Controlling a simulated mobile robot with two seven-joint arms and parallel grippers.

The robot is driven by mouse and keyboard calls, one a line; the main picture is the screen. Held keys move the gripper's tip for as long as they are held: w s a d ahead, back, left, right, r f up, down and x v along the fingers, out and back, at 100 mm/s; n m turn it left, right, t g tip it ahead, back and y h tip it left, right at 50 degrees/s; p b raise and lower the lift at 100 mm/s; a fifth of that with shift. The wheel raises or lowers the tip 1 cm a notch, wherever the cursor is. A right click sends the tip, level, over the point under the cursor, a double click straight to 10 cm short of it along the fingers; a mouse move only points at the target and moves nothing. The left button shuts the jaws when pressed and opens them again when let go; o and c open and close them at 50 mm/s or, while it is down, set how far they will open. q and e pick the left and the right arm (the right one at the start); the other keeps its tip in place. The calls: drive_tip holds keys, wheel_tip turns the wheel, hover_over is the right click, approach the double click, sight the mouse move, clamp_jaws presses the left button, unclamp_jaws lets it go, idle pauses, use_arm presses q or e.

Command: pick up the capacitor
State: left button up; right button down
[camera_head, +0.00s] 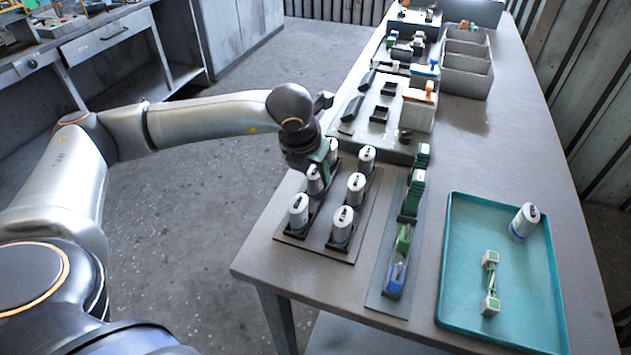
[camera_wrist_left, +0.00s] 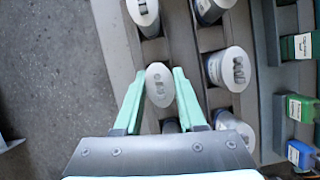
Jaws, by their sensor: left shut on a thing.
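Several silver cylindrical capacitors stand upright in a dark rack (camera_head: 318,247) on the table. My left gripper (camera_head: 322,165) is over the rack's left column, shut on a capacitor (camera_head: 314,181). In the left wrist view the same capacitor (camera_wrist_left: 160,84) sits between the green fingers of the left gripper (camera_wrist_left: 160,98). I cannot tell whether its base has left the rack. Another capacitor (camera_head: 299,211) stands in front of it, and one more (camera_head: 355,187) stands to its right. My right gripper is not in view.
A dark strip (camera_head: 377,285) with green and blue parts lies between the rack and the tray. A white-green part (camera_head: 490,283) lies in the tray. Grey bins (camera_head: 466,65) and more part holders stand farther back. The table's left edge is close to the rack.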

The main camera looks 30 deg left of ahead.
use_arm(q)
drive_tip(key=c, duration=0.5)
drive_tip(key=shift+r, duration=0.1)
